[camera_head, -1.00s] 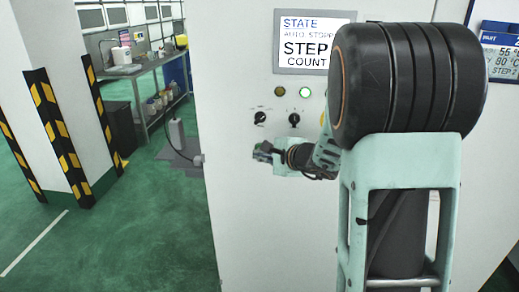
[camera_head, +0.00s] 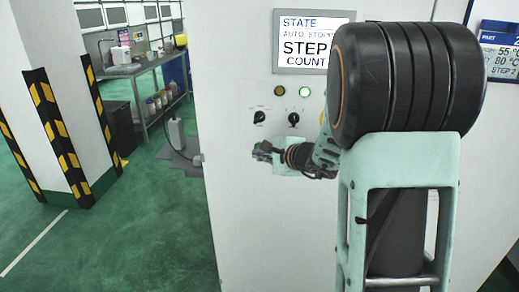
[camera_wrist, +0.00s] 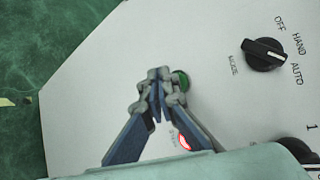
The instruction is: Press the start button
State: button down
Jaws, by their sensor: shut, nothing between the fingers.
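A green button (camera_wrist: 182,79), which I take to be the start button, is on the pale panel in the wrist view. My gripper (camera_wrist: 158,82) is shut and empty, its fingertips just left of the green button and overlapping its edge in the picture. I cannot tell whether they touch it. In the head view my gripper (camera_head: 261,151) is in front of the white cabinet (camera_head: 240,220), below the knobs, and largely hides the button area. The screen (camera_head: 311,42) reads STATE, AUTO STOPP and STEP COUNT.
A red lit button (camera_wrist: 184,142) sits below the green one, partly behind a finger. A black mode knob (camera_wrist: 265,54) with OFF, HAND and AUTO marks is to the right. A green-white lamp (camera_head: 305,92) is lit. Open green floor (camera_head: 130,235) lies to the left.

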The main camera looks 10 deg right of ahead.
dwell(0.4)
jog(key=shift+w+d+b, duration=0.15)
jog(key=shift+w+b, duration=0.25)
jog(key=shift+w+d, duration=0.15)
jog(key=shift+w, duration=0.25)
dwell(0.6)
jog(key=shift+b, duration=0.3)
jog(key=shift+s+a+b, duration=0.25)
jog(key=shift+s+b, duration=0.35)
jog(key=shift+s, duration=0.2)
jog(key=s+b, duration=0.1)
jog(key=s+a, duration=0.1)
jog(key=s, duration=0.1)
jog(key=s+b, duration=0.1)
jog(key=shift+s+a+b, duration=0.3)
jog(key=shift+s+b, duration=0.05)
